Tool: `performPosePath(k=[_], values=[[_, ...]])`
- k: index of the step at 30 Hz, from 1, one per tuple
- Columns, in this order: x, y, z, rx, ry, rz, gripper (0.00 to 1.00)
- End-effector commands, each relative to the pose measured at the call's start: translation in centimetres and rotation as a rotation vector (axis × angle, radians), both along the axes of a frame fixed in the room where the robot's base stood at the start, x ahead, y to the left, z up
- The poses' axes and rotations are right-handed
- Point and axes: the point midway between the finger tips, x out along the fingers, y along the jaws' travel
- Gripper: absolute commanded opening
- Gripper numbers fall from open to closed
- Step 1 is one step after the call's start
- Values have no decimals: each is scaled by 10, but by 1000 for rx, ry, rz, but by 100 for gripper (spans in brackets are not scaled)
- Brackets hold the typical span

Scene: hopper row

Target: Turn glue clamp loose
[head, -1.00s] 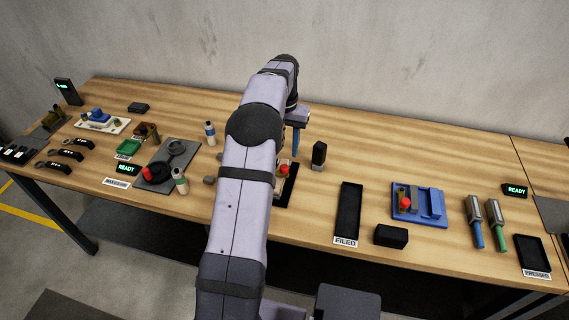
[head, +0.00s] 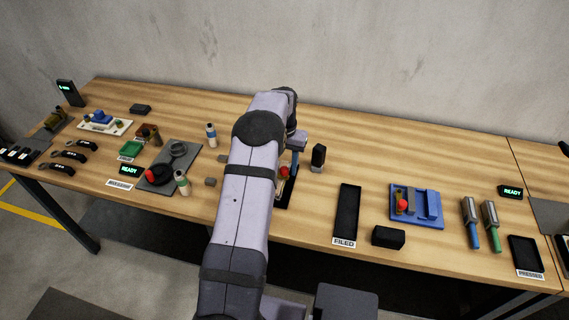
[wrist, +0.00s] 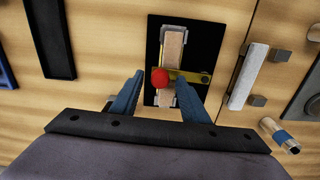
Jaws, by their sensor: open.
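What looks like the glue clamp shows in the wrist view as a red knob (wrist: 160,78) with a yellow bar (wrist: 192,77) across a light wooden block (wrist: 174,48). It sits on a black plate (wrist: 201,32). In the head view the red knob (head: 284,171) shows just right of my arm, which hides part of the plate. My gripper (wrist: 160,84) is open and empty, its blue fingers either side of the knob in the wrist view. I cannot tell its exact height above the knob. In the head view a blue finger (head: 294,163) shows close to the clamp.
A black upright block (head: 318,157) stands right of the clamp. A black tray labelled FILED (head: 347,213) and a blue fixture with its own red knob (head: 428,218) lie further right.

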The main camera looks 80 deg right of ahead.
Motion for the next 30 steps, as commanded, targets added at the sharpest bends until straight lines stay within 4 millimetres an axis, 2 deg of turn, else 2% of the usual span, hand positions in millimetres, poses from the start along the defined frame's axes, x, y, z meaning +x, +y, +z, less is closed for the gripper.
performPosePath(k=[5,10,22,30], values=[[0,0,0,0,0,0,41],[0,0,0,0,0,0,0],[0,3,1,-1,0,-37,0],[2,15,0,-1,0,-185,0]])
